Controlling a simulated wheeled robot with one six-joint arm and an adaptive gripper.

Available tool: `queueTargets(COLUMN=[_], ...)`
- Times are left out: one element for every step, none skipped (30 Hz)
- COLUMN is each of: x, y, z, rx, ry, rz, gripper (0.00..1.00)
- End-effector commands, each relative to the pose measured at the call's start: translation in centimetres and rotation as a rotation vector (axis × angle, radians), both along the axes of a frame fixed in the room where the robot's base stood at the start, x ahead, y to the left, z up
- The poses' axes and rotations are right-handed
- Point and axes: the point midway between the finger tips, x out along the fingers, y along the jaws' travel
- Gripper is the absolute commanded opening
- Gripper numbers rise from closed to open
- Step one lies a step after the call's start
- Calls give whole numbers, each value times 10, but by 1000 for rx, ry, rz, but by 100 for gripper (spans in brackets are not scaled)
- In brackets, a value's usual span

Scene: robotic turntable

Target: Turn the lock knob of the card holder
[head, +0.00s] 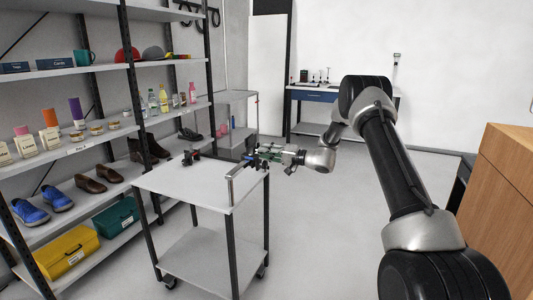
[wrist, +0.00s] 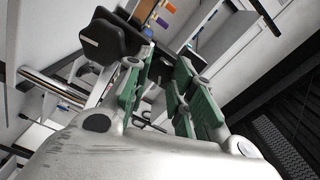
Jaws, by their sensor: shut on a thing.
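The cart (head: 170,180) has a white top and a metal push handle (head: 231,186) at its right end. The black card holder (wrist: 112,38), with a small pale label, shows in the wrist view beside the left finger. In the head view it is a small dark shape (head: 256,163) at the handle. My gripper (head: 272,155) reaches it from the right. Its green-padded fingers (wrist: 163,64) are shut on a small dark part between the tips, which looks like the lock knob. The fingers hide much of the knob, so its angle cannot be told.
Shelves (head: 100,68) with bottles, shoes and boxes line the left. A wooden cabinet (head: 505,190) is at the right. A blue-drawered bench (head: 318,95) stands at the back. The floor right of the cart is clear.

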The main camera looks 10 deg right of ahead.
Motion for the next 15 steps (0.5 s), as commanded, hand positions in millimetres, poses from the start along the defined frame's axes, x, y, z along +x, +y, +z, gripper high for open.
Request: queueTargets(x=[0,0,0,0,0,0,0,0,0,0,0,0,0,0,0], y=[-1,-1,-1,-1,-1,-1,-1,-1,-1,-1,-1,-1,-1,-1,-1], z=[0,0,0,0,0,0,0,0,0,0,1,1,1,1,1], rx=[-25,-42,-65,-81,-98,-121,-138,-154,-177,-194,-210,-234,-250,-266,-288], ry=[-33,-55,-86,-109,-132,-163,-185,-208,-240,-262,-285,-316,-338,-360,-390], rz=[-1,-1,-1,-2,-2,-2,-2,-2,-2,-2,-2,-2,-2,-2,-2], gripper=[0,0,0,0,0,0,0,0,0,0,0,0,0,0,0])
